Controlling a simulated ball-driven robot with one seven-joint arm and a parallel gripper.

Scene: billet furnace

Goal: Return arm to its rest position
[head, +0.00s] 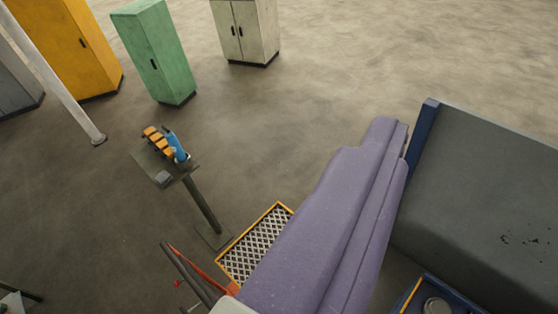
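A long lavender form (335,225), which looks like part of my own arm or gripper, reaches from the bottom middle up to the right of centre. A lengthwise seam runs along it. No two separate fingertips or gap between fingers can be made out, so I cannot tell whether my gripper is open or shut. No held object shows.
Close on the right is a large dark grey block with a blue edge (415,135). A small stand (155,170) holds orange items and a blue bottle. A yellow-edged grating (258,240) lies below centre. Green (155,55), yellow and pale cabinets stand behind; the floor between is clear.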

